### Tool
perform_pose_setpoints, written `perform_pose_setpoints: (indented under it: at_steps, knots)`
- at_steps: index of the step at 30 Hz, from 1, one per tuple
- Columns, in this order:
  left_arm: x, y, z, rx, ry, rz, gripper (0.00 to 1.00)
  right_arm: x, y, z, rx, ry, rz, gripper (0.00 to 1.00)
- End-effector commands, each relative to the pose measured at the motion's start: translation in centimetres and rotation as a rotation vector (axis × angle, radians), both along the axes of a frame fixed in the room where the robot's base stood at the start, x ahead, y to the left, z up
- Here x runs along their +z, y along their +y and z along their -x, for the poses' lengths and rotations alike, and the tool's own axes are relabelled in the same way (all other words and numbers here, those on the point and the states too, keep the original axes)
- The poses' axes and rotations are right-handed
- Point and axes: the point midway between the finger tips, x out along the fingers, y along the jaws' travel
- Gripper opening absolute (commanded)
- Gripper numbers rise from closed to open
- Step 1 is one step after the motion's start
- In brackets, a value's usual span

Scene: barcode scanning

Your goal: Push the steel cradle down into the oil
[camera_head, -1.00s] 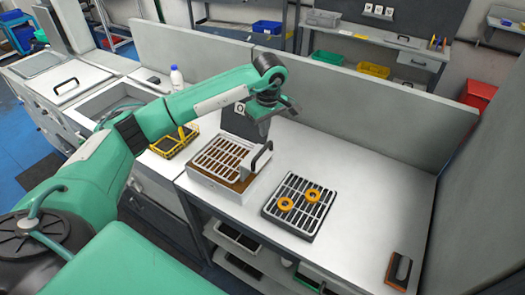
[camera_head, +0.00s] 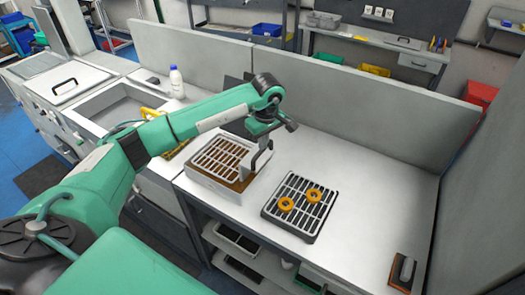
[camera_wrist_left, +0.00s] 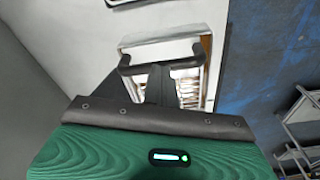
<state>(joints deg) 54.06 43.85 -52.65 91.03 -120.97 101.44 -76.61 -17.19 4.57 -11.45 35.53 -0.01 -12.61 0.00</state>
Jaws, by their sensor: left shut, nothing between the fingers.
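The steel cradle (camera_head: 218,154) is a barred grid lying in the white tank (camera_head: 212,187), with brown oil (camera_head: 240,184) showing along its edge. In the left wrist view, the shut fingers (camera_wrist_left: 158,84) partly cover the tank (camera_wrist_left: 160,48) and the cradle's bars (camera_wrist_left: 188,88). My right gripper is in neither current view.
A dark slatted rack (camera_head: 298,207) with two orange rings (camera_head: 286,204) lies right of the tank. A brown-based block (camera_head: 402,271) sits at the bench's right front. A white bottle (camera_head: 176,82) stands behind my arm. Grey panels (camera_head: 370,100) close the bench's back; its right half is mostly clear.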

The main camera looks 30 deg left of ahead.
Motion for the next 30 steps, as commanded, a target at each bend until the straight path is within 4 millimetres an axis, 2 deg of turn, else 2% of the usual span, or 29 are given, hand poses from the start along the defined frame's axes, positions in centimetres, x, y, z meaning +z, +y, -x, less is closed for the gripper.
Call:
perform_pose_setpoints:
  at_steps: [8,23,24,30]
  knots:
    - [-0.4,0.0,0.1,-0.001,0.002,0.000,0.00,-0.3,-0.1,0.0,0.000,0.000,0.001,0.36]
    - [-6.2,0.0,0.1,-0.002,0.004,-0.001,0.00,-5.4,-0.1,0.0,0.000,0.000,0.001,0.36]
    - [-5.4,0.0,0.1,-0.001,0.003,0.000,0.00,-4.6,-0.1,0.0,0.000,0.000,0.001,0.36]
    - [-5.2,-0.4,0.2,-0.003,0.002,0.000,0.00,-4.5,-0.1,0.0,0.000,0.000,0.001,0.36]
